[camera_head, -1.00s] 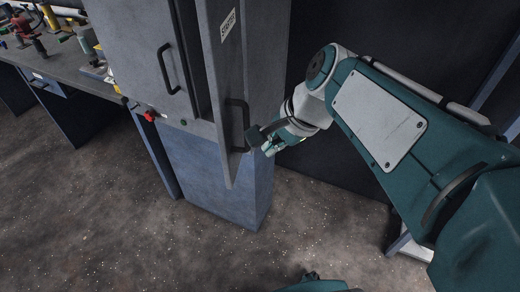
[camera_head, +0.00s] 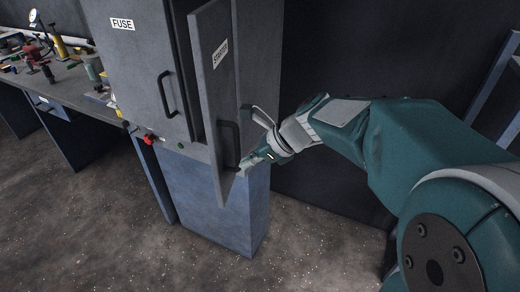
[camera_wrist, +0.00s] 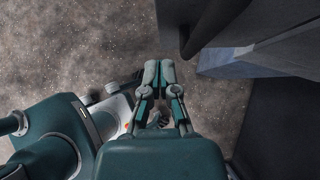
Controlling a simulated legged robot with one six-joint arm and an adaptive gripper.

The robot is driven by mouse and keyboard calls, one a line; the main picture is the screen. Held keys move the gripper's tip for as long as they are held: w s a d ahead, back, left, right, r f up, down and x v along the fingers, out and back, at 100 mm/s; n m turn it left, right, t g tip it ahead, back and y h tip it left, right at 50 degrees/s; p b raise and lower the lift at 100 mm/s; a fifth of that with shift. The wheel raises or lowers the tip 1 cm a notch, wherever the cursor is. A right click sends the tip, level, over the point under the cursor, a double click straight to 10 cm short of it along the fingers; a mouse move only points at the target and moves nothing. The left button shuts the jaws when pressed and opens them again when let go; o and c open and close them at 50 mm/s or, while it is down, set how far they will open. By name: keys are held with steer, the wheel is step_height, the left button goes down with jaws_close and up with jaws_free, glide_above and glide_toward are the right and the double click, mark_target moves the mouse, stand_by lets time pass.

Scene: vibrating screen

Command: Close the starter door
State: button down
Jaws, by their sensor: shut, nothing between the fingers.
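The starter door (camera_head: 219,105), a tall grey panel with a white STARTER label (camera_head: 220,53), stands ajar, swung out from the grey cabinet. Its black handle (camera_head: 229,145) is on the face towards the right. My gripper (camera_head: 243,170) is shut and empty just below the handle, close to the door's lower part; I cannot tell whether it touches. In the wrist view my gripper (camera_wrist: 158,72) shows with its fingertips together. The door (camera_wrist: 174,18) and its dark handle (camera_wrist: 210,22) are ahead of it and to the right.
The closed fuse door (camera_head: 143,60) with its own handle is to the left. The blue-grey cabinet base (camera_head: 222,200) stands below. A workbench (camera_head: 70,85) with several tools is at the far left. The speckled floor (camera_head: 110,225) in front is clear.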

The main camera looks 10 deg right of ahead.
mark_target(218, 168)
steer(key=a, duration=0.1)
steer(key=w+a, duration=0.1)
steer(key=a+f, duration=0.1)
steer(key=shift+w, duration=0.25)
steer(key=shift+w+a, duration=0.2)
steer(key=shift+a, duration=0.65)
steer(key=shift+d, duration=0.15)
